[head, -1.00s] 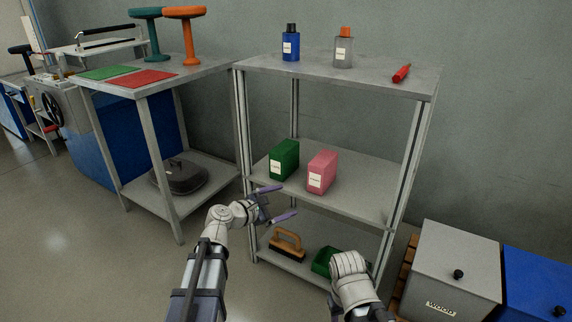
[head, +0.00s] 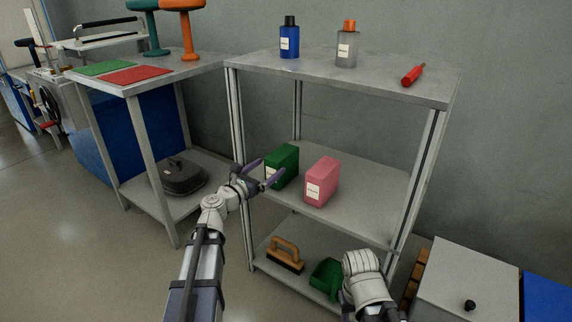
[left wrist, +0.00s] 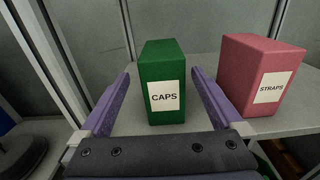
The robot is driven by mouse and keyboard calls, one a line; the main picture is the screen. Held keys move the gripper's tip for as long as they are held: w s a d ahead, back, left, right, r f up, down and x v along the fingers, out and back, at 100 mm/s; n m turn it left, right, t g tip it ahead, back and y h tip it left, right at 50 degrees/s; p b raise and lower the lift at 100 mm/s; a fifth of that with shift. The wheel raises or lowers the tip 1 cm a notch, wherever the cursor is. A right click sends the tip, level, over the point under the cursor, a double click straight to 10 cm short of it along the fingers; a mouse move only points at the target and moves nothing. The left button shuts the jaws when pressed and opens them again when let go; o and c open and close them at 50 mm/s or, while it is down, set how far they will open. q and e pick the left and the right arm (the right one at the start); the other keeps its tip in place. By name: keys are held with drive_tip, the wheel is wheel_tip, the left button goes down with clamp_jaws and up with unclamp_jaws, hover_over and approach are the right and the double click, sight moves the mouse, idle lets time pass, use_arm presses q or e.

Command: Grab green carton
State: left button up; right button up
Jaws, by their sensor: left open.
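The green carton (head: 284,164), labelled CAPS, stands upright on the middle shelf (head: 350,205) of the metal rack. In the left wrist view the green carton (left wrist: 162,72) sits centred ahead, between the lines of the two purple fingers. My left gripper (head: 267,172) is open in front of the carton, at the shelf's front left; the left wrist view shows the open fingers (left wrist: 160,100) with nothing gripped. My right arm's white wrist (head: 363,270) shows low in the head view, but its fingers are not visible.
A pink carton (head: 321,181), labelled STRAPS, stands just right of the green one. The rack's left front post (head: 240,160) is close to my left arm. A brush (head: 286,255) and a green item (head: 326,274) lie on the bottom shelf.

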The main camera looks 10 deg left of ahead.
sight(282, 159)
use_arm(q)
drive_tip(key=shift+f+b+x, duration=0.15)
drive_tip(key=shift+x, duration=1.85)
drive_tip(key=shift+f+b+x, duration=0.15)
drive_tip(key=shift+x, duration=1.9)
drive_tip(key=shift+s, duration=0.15)
clamp_jaws()
